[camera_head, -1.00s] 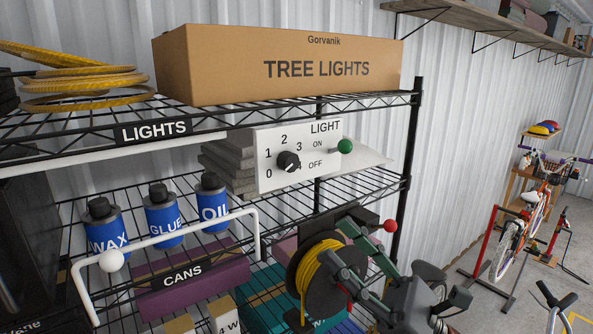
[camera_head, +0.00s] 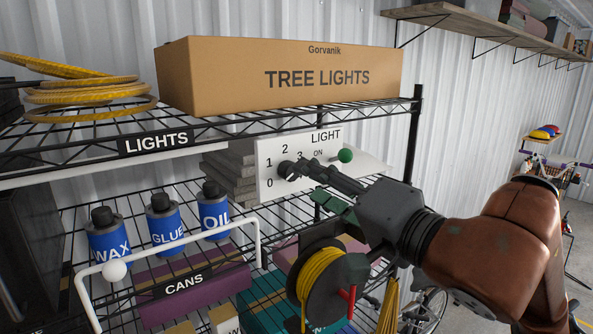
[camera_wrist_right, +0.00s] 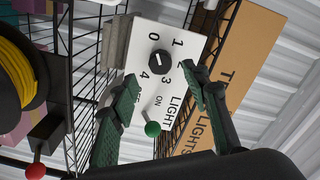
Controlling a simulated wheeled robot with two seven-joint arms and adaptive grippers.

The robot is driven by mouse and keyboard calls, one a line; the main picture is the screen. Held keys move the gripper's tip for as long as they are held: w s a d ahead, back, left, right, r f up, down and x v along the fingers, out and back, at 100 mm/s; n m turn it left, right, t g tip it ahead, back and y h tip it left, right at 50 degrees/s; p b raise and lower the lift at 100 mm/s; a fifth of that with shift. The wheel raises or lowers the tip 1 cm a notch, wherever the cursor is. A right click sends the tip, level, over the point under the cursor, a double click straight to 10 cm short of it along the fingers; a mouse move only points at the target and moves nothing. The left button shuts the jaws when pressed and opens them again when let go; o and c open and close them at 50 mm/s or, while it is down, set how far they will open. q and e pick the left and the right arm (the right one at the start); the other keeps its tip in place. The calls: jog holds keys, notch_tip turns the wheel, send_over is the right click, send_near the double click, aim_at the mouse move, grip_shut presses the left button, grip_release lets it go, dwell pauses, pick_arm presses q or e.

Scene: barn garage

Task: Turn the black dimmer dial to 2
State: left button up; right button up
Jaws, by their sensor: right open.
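The black dimmer dial (camera_head: 285,170) sits on the white LIGHT panel (camera_head: 266,150), numbered 0 to 4. In the right wrist view the dial (camera_wrist_right: 160,62) shows whole, with a pale mark on its face; I cannot tell which number it points to. My right gripper (camera_head: 313,183) is open in front of the panel. In the wrist view its green-and-black fingers (camera_wrist_right: 165,82) are spread, with the dial beyond the gap between the tips; nothing is held. In the head view a finger hides the 4 and OFF. My left gripper is out of view.
A green-knobbed toggle (camera_head: 344,156) stands out right of the dial, close to the gripper. The TREE LIGHTS box (camera_head: 280,80) is on the shelf above. Blue cans (camera_head: 165,225) and a yellow cord reel (camera_head: 318,276) are below.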

aim_at(293, 174)
jog(key=p+x, duration=0.1)
jog(key=x, duration=0.3)
jog(key=shift+w+a+r+p, duration=0.1)
jog(key=shift+a+p, duration=0.05)
jog(key=shift+p, duration=0.15)
jog(key=shift+w+a, duration=0.35)
jog(key=shift+w, duration=0.15)
jog(key=shift+c, duration=0.5)
jog(key=c, duration=1.1)
jog(key=shift+o, duration=0.2)
